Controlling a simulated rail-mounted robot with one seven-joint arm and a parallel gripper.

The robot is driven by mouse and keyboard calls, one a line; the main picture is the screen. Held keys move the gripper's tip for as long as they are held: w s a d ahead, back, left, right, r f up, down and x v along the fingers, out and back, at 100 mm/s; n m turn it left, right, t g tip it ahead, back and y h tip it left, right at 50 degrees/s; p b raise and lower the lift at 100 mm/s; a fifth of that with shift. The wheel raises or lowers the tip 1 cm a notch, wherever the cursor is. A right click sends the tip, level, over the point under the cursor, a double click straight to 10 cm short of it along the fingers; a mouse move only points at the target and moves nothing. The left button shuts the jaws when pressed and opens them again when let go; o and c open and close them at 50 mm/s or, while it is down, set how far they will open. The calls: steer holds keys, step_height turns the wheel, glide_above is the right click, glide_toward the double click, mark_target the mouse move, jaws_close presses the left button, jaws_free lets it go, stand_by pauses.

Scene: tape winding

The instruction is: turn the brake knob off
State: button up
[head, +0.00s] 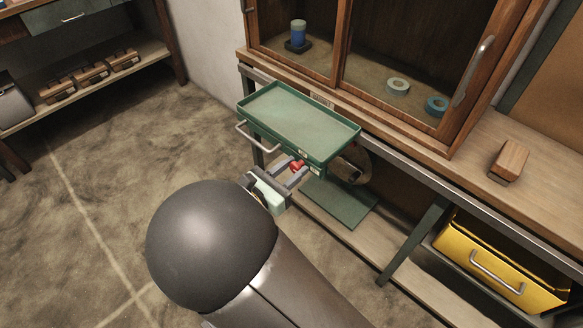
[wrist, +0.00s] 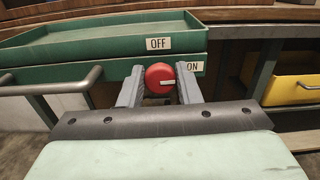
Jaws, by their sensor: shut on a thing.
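The red brake knob (head: 297,165) sits on the front of the green tray unit, below the tray. In the wrist view the knob (wrist: 160,78) shows a white pointer line that points right, towards the ON label (wrist: 195,66). The OFF label (wrist: 158,44) is above the knob. My gripper (head: 295,174) is at the knob, with one finger on each side of it. In the wrist view my gripper (wrist: 160,92) is shut on the knob. The lower part of the knob is partly hidden between the fingers.
The green tray (head: 300,120) is empty, with a metal handle (head: 256,136) at its left front. A wooden cabinet above holds tape rolls (head: 397,86) and a blue spool (head: 298,33). A yellow drawer (head: 495,265) is at right. A wooden block (head: 509,160) lies on the bench.

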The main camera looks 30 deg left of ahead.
steer(key=shift+r+p, duration=0.2)
steer(key=shift+p, duration=0.15)
steer(key=n+p, duration=0.3)
steer(key=p, duration=0.1)
steer(key=shift+r+p, duration=0.15)
steer(key=shift+p, duration=0.15)
steer(key=n+p, duration=0.5)
steer(key=shift+a+n+p, duration=0.15)
steer(key=shift+n+p, duration=0.15)
steer(key=shift+p, duration=0.1)
steer(key=n+p, duration=0.2)
steer(key=n, duration=0.1)
steer(key=n+p, duration=0.1)
steer(key=shift+f+n, duration=0.3)
steer(key=shift+f+n+p, duration=0.2)
steer(key=shift+n+p, duration=0.8)
steer(key=shift+n, duration=1.2)
steer(key=o, duration=0.9)
